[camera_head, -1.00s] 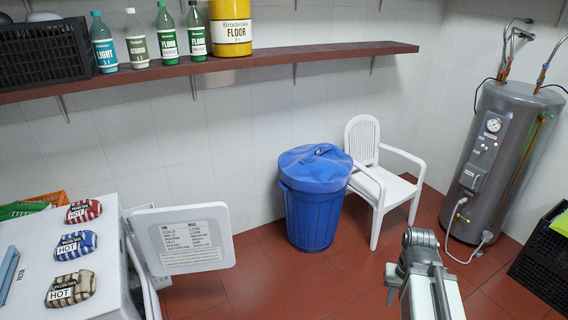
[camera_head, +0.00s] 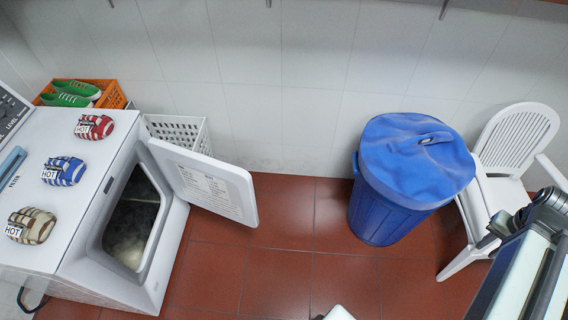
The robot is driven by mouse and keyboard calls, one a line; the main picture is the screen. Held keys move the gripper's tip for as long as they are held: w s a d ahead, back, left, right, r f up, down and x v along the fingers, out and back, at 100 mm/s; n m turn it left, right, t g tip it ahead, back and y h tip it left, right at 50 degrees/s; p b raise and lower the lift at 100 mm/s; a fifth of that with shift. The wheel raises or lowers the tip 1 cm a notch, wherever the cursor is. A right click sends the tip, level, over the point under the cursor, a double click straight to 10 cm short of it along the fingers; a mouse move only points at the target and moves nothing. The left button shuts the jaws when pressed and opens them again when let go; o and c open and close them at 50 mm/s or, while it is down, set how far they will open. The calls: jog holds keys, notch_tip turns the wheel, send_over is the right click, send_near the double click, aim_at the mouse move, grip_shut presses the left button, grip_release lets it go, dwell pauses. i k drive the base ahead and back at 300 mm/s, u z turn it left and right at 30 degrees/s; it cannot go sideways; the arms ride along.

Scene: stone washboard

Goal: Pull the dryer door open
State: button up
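The white dryer (camera_head: 70,190) stands at the left, with its front facing right. Its white door (camera_head: 205,180) stands swung out wide from the front, attached at the far side, with a printed label on its inner face. The dark drum opening (camera_head: 132,218) is exposed. The door's free edge points toward the middle of the floor, and nothing touches it. Part of my arm shows at the lower right, well away from the door. My gripper's fingers do not show.
A blue lidded bin (camera_head: 415,170) and a white chair (camera_head: 505,165) stand at the right. A white basket (camera_head: 180,132) and an orange crate (camera_head: 112,96) with green shoes are behind the dryer. Three labelled cloth items lie on top. Red tiled floor (camera_head: 285,235) is clear between door and bin.

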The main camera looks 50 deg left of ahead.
aim_at(225, 189)
jog(key=i, duration=1.75)
jog(key=u, duration=4.45)
